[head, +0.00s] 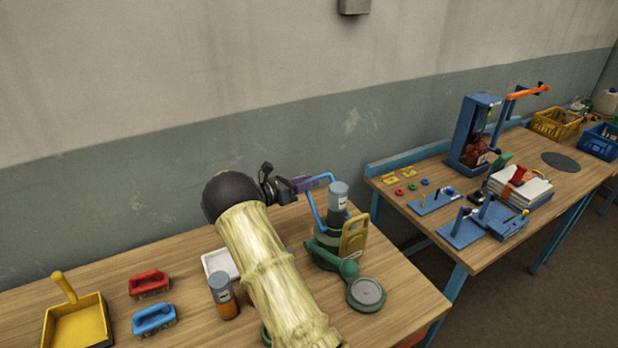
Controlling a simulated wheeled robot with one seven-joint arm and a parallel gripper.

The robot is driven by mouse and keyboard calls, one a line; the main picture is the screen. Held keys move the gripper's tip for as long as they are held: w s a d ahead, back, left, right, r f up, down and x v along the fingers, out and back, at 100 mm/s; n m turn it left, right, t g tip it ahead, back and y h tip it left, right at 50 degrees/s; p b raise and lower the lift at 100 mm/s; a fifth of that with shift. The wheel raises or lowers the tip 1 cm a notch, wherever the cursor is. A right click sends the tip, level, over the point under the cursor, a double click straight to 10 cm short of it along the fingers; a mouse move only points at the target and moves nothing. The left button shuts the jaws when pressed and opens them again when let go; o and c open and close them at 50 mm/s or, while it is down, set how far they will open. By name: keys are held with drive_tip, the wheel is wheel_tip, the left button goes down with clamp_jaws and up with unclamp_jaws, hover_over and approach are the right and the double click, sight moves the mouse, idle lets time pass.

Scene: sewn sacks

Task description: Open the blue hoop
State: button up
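The blue hoop (313,208) is a bent blue rod on a green device (322,252) near the right part of the front table. It stands up around a grey canister (338,198) with a dark band. A purple-blue piece (312,182) sits at the hoop's upper left. My gripper (292,187) is dark and reaches from the left to this piece at the hoop's top. Its fingers are small and blend with the piece, so I cannot tell whether they are shut on it. My pale-sleeved arm hides part of the table.
A yellow tag-like part (354,235) and a round grey-topped green part (367,293) are beside the device. A second table (440,236) stands right.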

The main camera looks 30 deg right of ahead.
drive_tip(key=shift+d, duration=0.5)
drive_tip(key=shift+c, duration=0.4)
drive_tip(key=shift+s, duration=0.15)
clamp_jaws()
drive_tip(key=shift+r, duration=0.1)
drive_tip(key=shift+s+r+m+b, duration=0.6)
drive_tip(key=shift+s+r+m, duration=0.25)
drive_tip(key=shift+m, duration=0.15)
